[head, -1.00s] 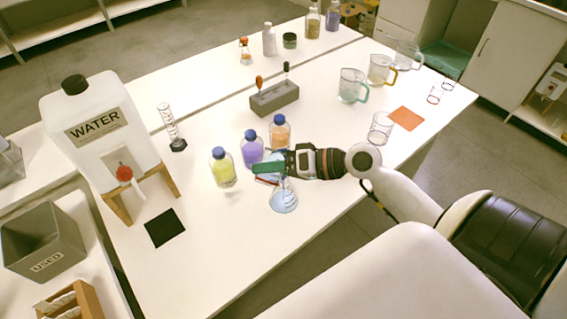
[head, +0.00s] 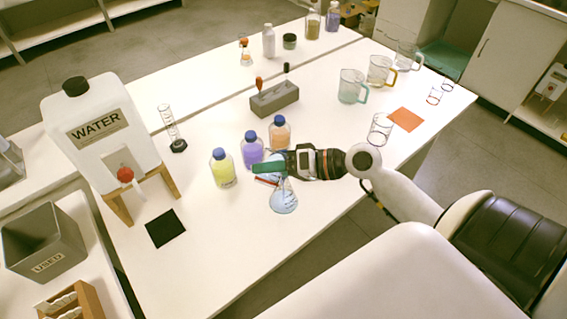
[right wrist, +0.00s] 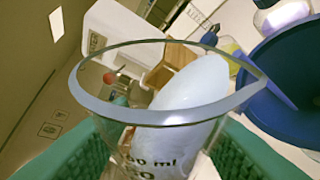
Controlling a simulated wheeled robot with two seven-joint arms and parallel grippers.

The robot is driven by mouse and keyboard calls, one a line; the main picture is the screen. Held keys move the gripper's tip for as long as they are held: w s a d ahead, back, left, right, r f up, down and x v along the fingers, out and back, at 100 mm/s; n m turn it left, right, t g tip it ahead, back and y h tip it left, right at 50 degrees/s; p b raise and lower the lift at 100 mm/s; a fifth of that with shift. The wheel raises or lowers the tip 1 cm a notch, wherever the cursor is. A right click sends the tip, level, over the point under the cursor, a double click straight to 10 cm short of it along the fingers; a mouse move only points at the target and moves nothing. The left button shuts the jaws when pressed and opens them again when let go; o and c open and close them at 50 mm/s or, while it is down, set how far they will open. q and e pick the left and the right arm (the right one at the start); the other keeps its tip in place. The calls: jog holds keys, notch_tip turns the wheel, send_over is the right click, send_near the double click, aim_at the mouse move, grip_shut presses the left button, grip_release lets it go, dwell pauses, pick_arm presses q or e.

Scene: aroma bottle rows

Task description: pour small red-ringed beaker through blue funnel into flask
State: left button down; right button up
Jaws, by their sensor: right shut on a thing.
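My right gripper (head: 264,170) is shut on the small clear beaker, with a green finger on each side of it in the right wrist view. The beaker (right wrist: 160,118) has volume marks and a pale bluish area inside; I cannot tell how much of that is liquid. In the head view the red ring of the beaker (head: 267,181) shows slanted just under the fingers. The blue funnel (right wrist: 285,90) is close by the beaker's lip at the right of the wrist view; the gripper mostly hides it in the head view. The clear flask (head: 284,200) stands below the gripper. My left gripper is not in view.
Blue-capped bottles, yellow (head: 222,170), purple (head: 252,150) and orange (head: 280,134), stand close behind the gripper. A grey holder (head: 274,101) is farther back. An empty beaker (head: 380,128) stands by an orange mat (head: 406,119). The front table is clear left of the flask.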

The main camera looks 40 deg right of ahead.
jog(key=shift+r+m+p, duration=0.25)
jog(key=shift+m+p, duration=0.1)
jog(key=shift+m, duration=0.05)
dwell(1.2)
jog(key=shift+d+f+m+y, duration=0.15)
jog(key=shift+f+m+y, duration=0.2)
jog(key=shift+m+y, duration=0.35)
dwell(3.0)
jog(key=shift+w+d+r+m, duration=0.2)
jog(key=shift+w+d+m, duration=0.1)
jog(key=shift+m, duration=0.1)
dwell(2.3)
